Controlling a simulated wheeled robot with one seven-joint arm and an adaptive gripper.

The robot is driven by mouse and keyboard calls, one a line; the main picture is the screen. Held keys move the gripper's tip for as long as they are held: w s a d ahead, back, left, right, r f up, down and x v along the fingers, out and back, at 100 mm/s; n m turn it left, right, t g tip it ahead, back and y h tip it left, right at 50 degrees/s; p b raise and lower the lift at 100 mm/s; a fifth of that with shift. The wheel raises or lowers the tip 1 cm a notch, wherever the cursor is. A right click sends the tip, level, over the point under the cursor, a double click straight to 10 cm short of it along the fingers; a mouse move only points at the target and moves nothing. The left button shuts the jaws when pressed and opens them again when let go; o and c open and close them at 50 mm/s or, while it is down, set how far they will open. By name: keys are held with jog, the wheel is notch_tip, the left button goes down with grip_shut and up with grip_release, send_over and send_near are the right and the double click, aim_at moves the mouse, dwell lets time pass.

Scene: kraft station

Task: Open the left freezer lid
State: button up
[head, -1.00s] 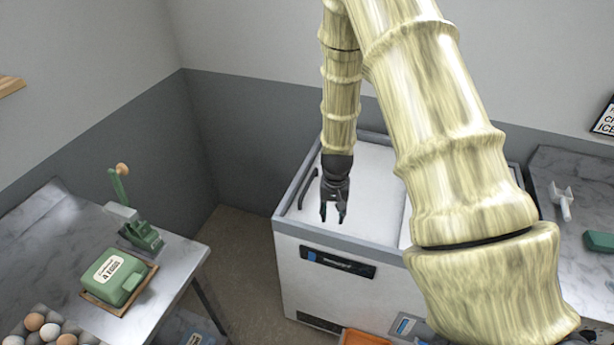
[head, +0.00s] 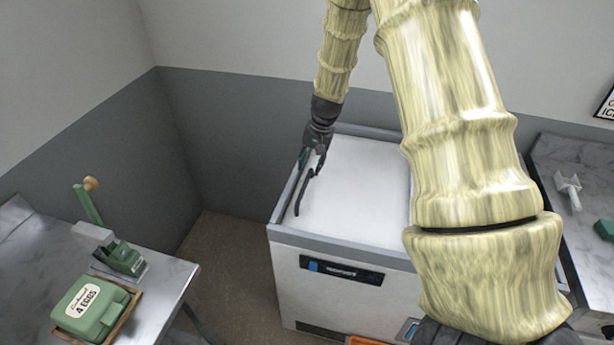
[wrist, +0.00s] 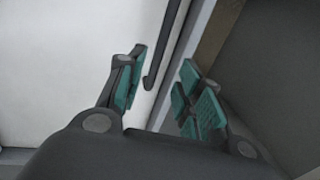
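The chest freezer (head: 340,238) stands in the corner, with its white left lid (head: 362,190) lying flat and closed in the grey frame. A dark bar handle (head: 303,194) runs along the lid's left edge. My gripper (head: 313,160) is at the far end of this handle, above the lid's left edge. In the wrist view my gripper (wrist: 160,92) has its green-padded fingers apart, with the dark handle (wrist: 167,45) showing between them. I cannot tell whether either finger touches it. The right part of the freezer is hidden behind my arm.
A metal table (head: 165,290) at left holds a green egg box (head: 92,305) and a green press-like tool (head: 120,258). A marble-topped counter (head: 575,155) with a white scoop (head: 568,190) stands right of the freezer. Bare floor lies between table and freezer.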

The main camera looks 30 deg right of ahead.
aim_at(307, 181)
jog(key=shift+w+a+f+p, duration=0.15)
jog(key=shift+f+p, duration=0.2)
jog(key=shift+f, duration=0.8)
jog(key=shift+w+a+f+p, duration=0.1)
jog(key=shift+f+p, duration=0.3)
jog(key=shift+f, duration=0.7)
jog(key=shift+w+a+f+p, duration=0.15)
jog(key=shift+f+p, duration=0.2)
jog(key=shift+f, duration=0.8)
grip_shut()
